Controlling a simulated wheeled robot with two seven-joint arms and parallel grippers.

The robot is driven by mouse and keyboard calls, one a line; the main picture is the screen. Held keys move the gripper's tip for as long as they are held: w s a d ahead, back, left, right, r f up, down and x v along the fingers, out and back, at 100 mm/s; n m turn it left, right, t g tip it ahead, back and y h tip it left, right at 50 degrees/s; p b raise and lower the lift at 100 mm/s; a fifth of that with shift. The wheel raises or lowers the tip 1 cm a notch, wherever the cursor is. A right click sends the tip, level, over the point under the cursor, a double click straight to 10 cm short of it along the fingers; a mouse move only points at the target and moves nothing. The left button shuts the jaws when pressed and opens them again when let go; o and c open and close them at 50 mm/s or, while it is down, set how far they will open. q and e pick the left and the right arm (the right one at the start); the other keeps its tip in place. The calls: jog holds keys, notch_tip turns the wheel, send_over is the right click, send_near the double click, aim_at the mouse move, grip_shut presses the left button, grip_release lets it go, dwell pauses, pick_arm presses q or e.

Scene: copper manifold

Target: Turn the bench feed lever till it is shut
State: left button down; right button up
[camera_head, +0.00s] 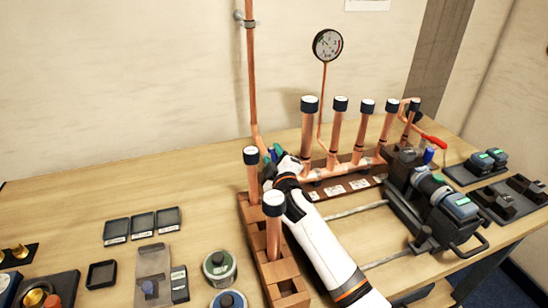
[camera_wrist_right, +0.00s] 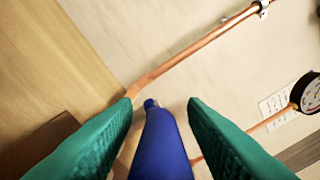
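The bench feed lever looks to be the blue handle (camera_wrist_right: 162,145) at the foot of the tall copper riser (camera_head: 253,75). In the right wrist view it lies lengthwise between my two green fingers. A gap shows on each side, so my right gripper (camera_wrist_right: 160,104) is open around it, not clamped. In the head view my right gripper (camera_head: 274,154) is at the riser's lower end, and its white arm comes up from the bottom. The valve body is mostly hidden by the gripper. My left gripper is not in view.
Capped copper pipes (camera_head: 336,130) stand on the manifold just right of my gripper. A wooden rack (camera_head: 285,288) with capped tubes stands close at its left and front. A red lever (camera_head: 433,142) is farther right. The gauge (camera_head: 327,45) is above.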

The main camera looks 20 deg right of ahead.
jog(key=shift+s, duration=0.1)
jog(key=s+b, duration=0.1)
jog(key=s, duration=1.1)
jog(key=shift+a, duration=0.25)
jog(key=shift+w, duration=0.1)
jog(key=shift+c, duration=0.5)
